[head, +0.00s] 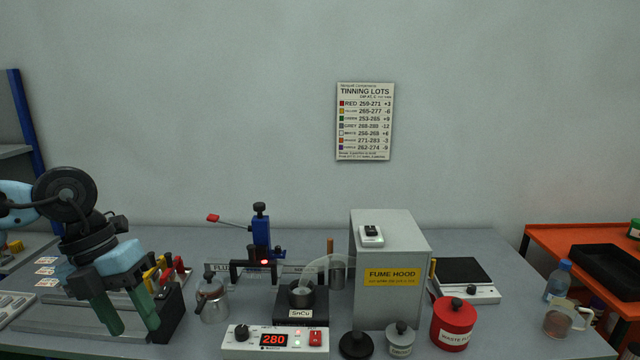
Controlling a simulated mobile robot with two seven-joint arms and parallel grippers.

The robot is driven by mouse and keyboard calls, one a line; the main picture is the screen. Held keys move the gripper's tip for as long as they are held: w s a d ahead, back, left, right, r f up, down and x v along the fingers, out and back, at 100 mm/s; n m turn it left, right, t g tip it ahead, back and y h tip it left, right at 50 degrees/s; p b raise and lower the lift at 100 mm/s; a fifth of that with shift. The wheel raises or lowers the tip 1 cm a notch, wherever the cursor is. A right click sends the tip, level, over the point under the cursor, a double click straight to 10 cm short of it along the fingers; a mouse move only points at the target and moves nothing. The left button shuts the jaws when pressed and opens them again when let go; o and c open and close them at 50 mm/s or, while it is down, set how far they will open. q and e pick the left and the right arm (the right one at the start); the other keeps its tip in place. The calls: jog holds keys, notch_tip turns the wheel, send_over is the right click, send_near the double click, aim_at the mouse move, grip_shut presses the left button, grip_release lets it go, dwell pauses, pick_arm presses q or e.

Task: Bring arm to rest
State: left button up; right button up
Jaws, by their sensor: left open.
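My left gripper (131,327) is at the left end of the bench, its green fingers pointing down and spread apart. Nothing shows between the fingers. The arm comes in from the left edge, with its dark wrist above the gripper. The fingers are in front of a grey tray or rack (62,317) and beside a black block (172,312); I cannot tell whether they touch either. My right gripper is not in view.
Right of the gripper stand a metal kettle-like pot (212,303), a blue press (261,238), a solder pot (301,296) and a controller (275,341) reading 280. Further right are the fume hood (378,295), a red waste can (453,322) and an orange table (565,240).

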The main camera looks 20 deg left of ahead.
pick_arm(q)
jog(key=w+d+f+n+t+h, duration=0.4)
jog(key=d+f+n+t+h, duration=0.55)
jog(key=f, duration=0.55)
notch_tip(320, 180, down, 12)
jog(key=s+n+t+y, duration=0.3)
jog(key=n+t+y, duration=0.2)
jog(key=n, duration=0.6)
jog(key=s+d+f+n+g+y, duration=0.2)
jog(key=s+d+f+n+g, duration=0.1)
jog(key=s+f, duration=0.5)
jog(key=s+d+f+n+g+y, duration=0.3)
jog(key=s+d+f+n, duration=0.3)
jog(key=f, duration=0.3)
jog(key=shift+s+d+n+y, duration=0.2)
jog(key=shift+s+n+y, duration=0.15)
jog(key=shift+s+n, duration=0.35)
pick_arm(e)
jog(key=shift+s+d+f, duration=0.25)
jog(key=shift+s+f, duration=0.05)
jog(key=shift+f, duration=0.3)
pick_arm(q)
jog(key=shift+s, duration=0.15)
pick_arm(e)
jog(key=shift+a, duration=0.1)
